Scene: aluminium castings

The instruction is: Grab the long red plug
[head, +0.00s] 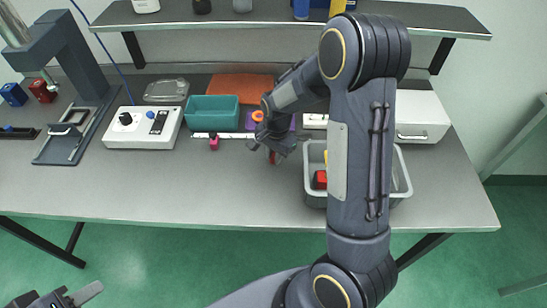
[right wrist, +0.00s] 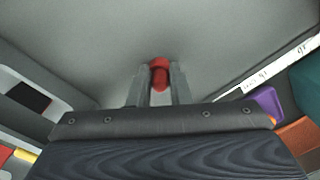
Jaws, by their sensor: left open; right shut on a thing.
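The red plug (right wrist: 159,75) is between the two fingers of my right gripper (right wrist: 160,88) in the right wrist view. Its rounded red end shows at the fingertips, and the fingers are shut on it. In the head view my right gripper (head: 274,152) is low over the middle of the grey bench, with a bit of red at its tips. Most of the plug is hidden there by the gripper, so its length cannot be told. My left gripper (head: 62,297) is open and empty at the bottom left, in front of the bench.
A grey bin (head: 401,190) with red and yellow things stands right of the gripper, partly behind my right arm. A teal bin (head: 212,112), a white control box (head: 143,127), a white strip (head: 236,135) and a pink piece (head: 213,143) lie left. The front bench is clear.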

